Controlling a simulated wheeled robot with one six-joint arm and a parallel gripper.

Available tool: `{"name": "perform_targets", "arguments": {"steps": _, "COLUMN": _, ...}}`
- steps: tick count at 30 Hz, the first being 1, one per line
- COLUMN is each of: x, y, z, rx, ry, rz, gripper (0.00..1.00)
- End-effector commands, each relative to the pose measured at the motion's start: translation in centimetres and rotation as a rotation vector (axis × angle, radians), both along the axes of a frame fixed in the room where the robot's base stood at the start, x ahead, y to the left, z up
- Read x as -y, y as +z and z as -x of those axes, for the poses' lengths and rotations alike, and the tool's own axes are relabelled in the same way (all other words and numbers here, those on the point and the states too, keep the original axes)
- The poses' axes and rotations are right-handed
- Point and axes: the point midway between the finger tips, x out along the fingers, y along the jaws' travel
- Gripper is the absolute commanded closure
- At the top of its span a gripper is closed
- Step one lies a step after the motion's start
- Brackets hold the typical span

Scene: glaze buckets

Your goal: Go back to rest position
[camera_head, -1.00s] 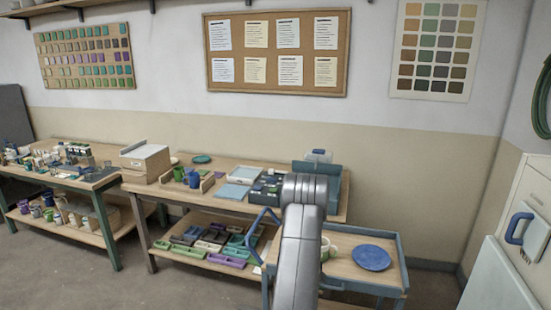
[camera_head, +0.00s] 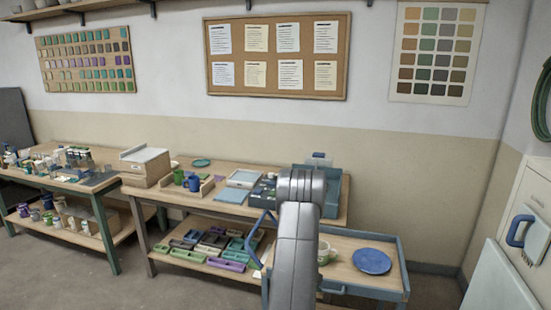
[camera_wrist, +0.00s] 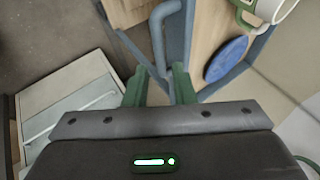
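The cart's blue handle (camera_wrist: 168,22) lies beyond the fingertips. In the head view my grey arm rises in front of the cart, and my gripper is hidden.
A blue plate (camera_head: 371,261) and a white-and-green mug (camera_head: 325,254) stand on the cart. A workbench (camera_head: 227,211) behind holds trays, a blue mug (camera_head: 194,183) and a blue bin (camera_head: 330,195). A white cabinet (camera_head: 520,200) stands at right. Bare floor lies at front left.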

Motion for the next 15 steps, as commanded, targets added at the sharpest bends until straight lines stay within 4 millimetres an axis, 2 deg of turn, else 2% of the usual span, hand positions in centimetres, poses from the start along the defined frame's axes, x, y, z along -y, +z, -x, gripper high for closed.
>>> {"name": "perform_targets", "arguments": {"steps": 15, "x": 3.9, "y": -6.2, "z": -2.7, "rx": 0.002, "ry": -0.001, "rz": 0.001, "gripper": 0.77}}
